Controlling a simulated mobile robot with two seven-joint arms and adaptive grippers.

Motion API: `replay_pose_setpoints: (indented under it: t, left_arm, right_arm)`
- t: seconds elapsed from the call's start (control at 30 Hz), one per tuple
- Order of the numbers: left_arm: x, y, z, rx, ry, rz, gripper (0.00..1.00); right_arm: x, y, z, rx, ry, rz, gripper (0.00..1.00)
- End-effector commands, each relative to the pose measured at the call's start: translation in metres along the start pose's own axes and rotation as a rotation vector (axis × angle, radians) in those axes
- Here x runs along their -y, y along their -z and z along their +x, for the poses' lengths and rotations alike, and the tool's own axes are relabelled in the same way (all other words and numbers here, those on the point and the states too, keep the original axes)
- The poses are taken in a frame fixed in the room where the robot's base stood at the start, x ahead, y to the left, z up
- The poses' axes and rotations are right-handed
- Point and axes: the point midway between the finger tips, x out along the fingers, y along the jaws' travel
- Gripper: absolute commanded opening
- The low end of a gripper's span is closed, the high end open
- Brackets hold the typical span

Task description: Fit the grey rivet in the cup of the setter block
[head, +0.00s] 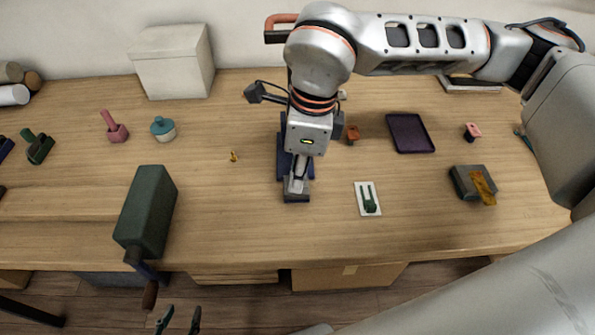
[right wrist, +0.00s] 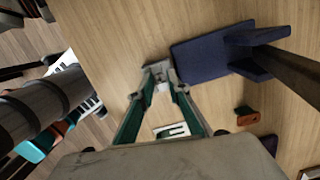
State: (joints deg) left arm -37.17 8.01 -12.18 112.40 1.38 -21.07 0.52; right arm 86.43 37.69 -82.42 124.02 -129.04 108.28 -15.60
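My right gripper (head: 297,190) points down over the middle of the table, in front of a dark blue stand (head: 283,160). In the right wrist view, its green fingers (right wrist: 160,90) reach down to a small grey block (right wrist: 157,68) beside the blue stand (right wrist: 210,58). This block looks like the setter block; its cup is not clear. A tiny grey piece, possibly the rivet, shows between the fingertips; I cannot tell whether they grip it. My left gripper (head: 180,320) is at the bottom edge of the head view, fingers apart and empty, in front of the table.
A white card with a green forked piece (head: 368,204) lies right of the right gripper. Further right are a dark purple tray (head: 411,133) and a grey block with a yellow piece (head: 470,183). A dark green crank box (head: 147,213) stands at the front left. A white box (head: 173,62) is behind.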

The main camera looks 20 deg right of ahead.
Motion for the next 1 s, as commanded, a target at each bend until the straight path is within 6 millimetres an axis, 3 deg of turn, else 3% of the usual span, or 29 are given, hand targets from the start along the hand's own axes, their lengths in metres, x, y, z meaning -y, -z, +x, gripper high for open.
replay_pose_setpoints:
  t: [0.37, 0.47, 0.8, 1.0]
  left_arm:
    - [0.001, 0.0, 0.0, 0.0, 0.001, 0.002, 0.4]
    - [0.0, 0.0, 0.0, 0.0, 0.0, 0.001, 0.4]
    - [0.0, 0.001, 0.0, -0.001, 0.0, 0.0, 0.4]
    - [0.0, 0.0, 0.0, -0.001, 0.0, 0.0, 0.4]
  right_arm:
    - [-0.001, 0.001, -0.004, -0.003, -0.002, 0.0, 0.24]
    - [0.0, 0.0, -0.016, -0.001, 0.0, 0.0, 0.24]
    - [0.0, -0.001, -0.085, 0.001, 0.003, 0.0, 0.24]
    - [0.0, 0.0, -0.112, 0.001, 0.002, 0.001, 0.24]
